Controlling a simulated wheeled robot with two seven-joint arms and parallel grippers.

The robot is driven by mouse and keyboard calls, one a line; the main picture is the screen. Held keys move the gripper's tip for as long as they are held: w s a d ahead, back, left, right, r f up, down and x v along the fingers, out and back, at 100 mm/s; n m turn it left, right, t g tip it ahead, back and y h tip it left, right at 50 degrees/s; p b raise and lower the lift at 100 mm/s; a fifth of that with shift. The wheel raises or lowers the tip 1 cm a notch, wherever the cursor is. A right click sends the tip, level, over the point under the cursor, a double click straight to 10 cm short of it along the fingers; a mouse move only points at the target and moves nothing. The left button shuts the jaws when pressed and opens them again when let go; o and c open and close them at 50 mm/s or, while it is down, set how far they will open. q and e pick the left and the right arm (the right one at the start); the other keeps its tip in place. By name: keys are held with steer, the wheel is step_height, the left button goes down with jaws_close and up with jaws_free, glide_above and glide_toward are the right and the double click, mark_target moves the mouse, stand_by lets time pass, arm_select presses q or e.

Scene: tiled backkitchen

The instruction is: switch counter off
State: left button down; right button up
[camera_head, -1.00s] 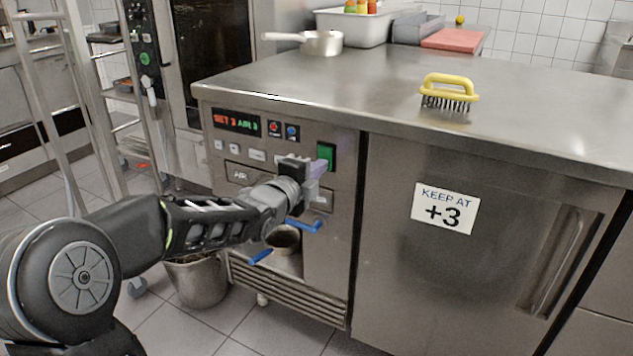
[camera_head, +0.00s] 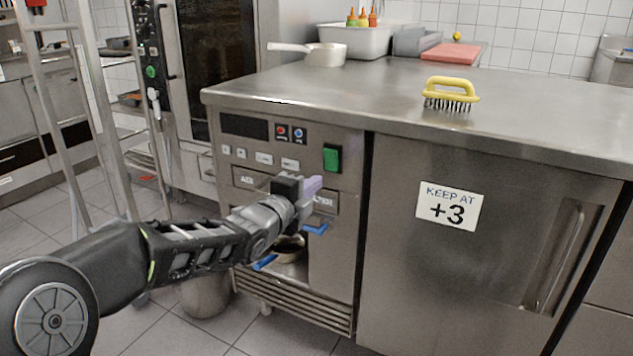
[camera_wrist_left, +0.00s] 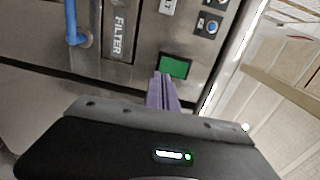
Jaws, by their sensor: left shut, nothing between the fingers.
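The steel counter (camera_head: 420,240) has a control panel at its left front. A green rocker switch (camera_head: 332,158) sits at the panel's upper right; it also shows in the left wrist view (camera_wrist_left: 174,67). The panel's display (camera_head: 245,127) is dark. My left gripper (camera_head: 314,186) is shut and empty, its purple fingers just below the switch in the head view. In the left wrist view the fingertips (camera_wrist_left: 163,78) lie close to the switch's edge; I cannot tell whether they touch. My right gripper is not in view.
Blue handles (camera_head: 314,229) stick out below the panel. A yellow brush (camera_head: 450,94), a pan (camera_head: 325,54) and a red board (camera_head: 449,54) are on the counter top. A ladder (camera_head: 95,110) stands at the left. A bucket (camera_head: 205,296) is on the floor.

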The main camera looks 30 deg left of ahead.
arm_select(q)
steer(key=s+f+p, duration=0.1)
steer(key=s+f, duration=0.1)
steer(key=s, duration=0.5)
steer(key=shift+s, duration=0.4)
